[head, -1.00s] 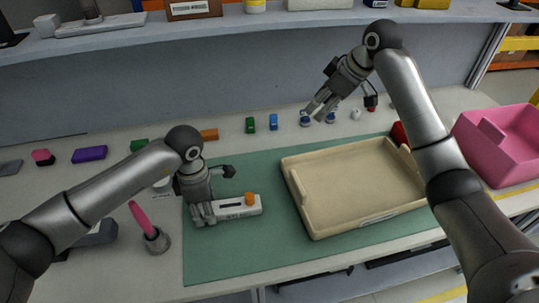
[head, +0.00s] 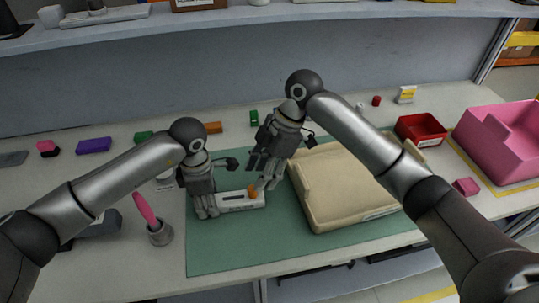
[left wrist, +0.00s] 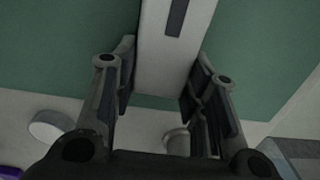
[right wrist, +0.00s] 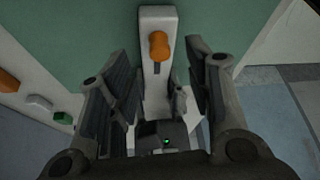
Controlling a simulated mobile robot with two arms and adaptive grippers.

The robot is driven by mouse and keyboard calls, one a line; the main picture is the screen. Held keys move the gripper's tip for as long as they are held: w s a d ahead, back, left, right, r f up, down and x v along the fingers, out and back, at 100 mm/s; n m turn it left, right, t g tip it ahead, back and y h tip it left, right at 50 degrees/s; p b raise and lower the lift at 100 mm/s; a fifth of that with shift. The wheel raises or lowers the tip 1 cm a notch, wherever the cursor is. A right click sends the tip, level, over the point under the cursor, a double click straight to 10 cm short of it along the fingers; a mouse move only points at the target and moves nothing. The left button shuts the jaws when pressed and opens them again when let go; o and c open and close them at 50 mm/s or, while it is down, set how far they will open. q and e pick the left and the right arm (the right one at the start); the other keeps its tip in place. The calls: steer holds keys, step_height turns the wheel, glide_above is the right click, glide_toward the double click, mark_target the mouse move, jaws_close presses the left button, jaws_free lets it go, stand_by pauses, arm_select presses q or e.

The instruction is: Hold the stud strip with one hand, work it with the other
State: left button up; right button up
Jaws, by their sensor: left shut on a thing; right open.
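The white stud strip (head: 238,204) lies on the green mat, with a dark slot along its top and an orange knob (head: 253,190) near its right end. My left gripper (head: 207,212) is shut on the strip's left end; the left wrist view shows the strip (left wrist: 172,60) between its two fingers. My right gripper (head: 266,182) is open above the right end, close to the knob. In the right wrist view the knob (right wrist: 158,45) stands on the strip, between and beyond the open fingers, with no visible contact.
A beige tray (head: 345,219) lies right of the strip, near my right gripper. A grey cup with a pink-handled tool (head: 159,233) stands at left. A red bin (head: 420,130) and pink crate (head: 500,148) are at right. The front of the green mat (head: 230,255) is clear.

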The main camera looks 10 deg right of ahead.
steer(key=shift+x, duration=2.65)
steer(key=shift+r, duration=0.1)
jaws_close()
steer(key=shift+r, duration=3.1)
arm_select(q)
steer(key=o, duration=1.4)
steer(key=shift+o, duration=0.2)
